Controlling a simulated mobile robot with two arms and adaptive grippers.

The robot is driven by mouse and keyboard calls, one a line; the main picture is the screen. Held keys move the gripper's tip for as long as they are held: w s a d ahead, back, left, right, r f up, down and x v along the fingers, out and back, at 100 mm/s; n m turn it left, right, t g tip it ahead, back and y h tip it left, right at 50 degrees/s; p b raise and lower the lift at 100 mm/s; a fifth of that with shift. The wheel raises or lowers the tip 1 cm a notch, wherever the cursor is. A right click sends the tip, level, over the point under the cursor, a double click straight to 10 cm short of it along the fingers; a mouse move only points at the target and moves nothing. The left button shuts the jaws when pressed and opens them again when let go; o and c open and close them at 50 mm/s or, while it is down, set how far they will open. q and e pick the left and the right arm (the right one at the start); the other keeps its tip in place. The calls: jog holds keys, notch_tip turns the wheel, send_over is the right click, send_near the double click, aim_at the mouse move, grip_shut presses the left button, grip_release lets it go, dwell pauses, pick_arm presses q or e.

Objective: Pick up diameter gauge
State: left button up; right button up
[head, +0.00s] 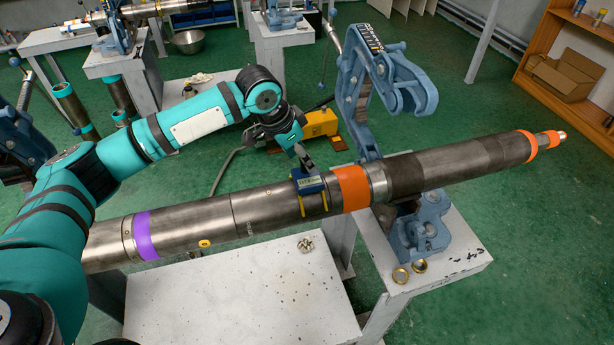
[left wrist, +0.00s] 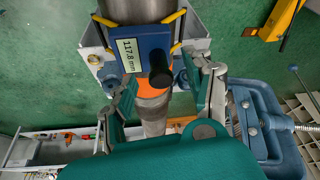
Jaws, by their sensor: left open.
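The diameter gauge (head: 310,185) is a blue box with yellow arms. It sits on the long grey pipe (head: 265,205), left of an orange band. In the left wrist view the gauge (left wrist: 132,50) shows a display reading 117.8 mm and a black round handle (left wrist: 160,70). My left gripper (head: 307,161) is just above and behind the gauge in the head view. In the left wrist view its fingers (left wrist: 165,84) are spread to either side of the handle and appear clear of it. My right gripper is not in view.
The pipe rests in a blue vise (head: 422,225) with its clamp arm (head: 403,95) raised at the right. A white table (head: 245,300) stands below, with small metal parts (head: 306,245) on it. A yellow device (head: 320,123) is on the green floor behind.

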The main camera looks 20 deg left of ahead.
pick_arm(q)
jog(key=shift+x, duration=1.05)
grip_shut()
jog(key=shift+r, duration=0.15)
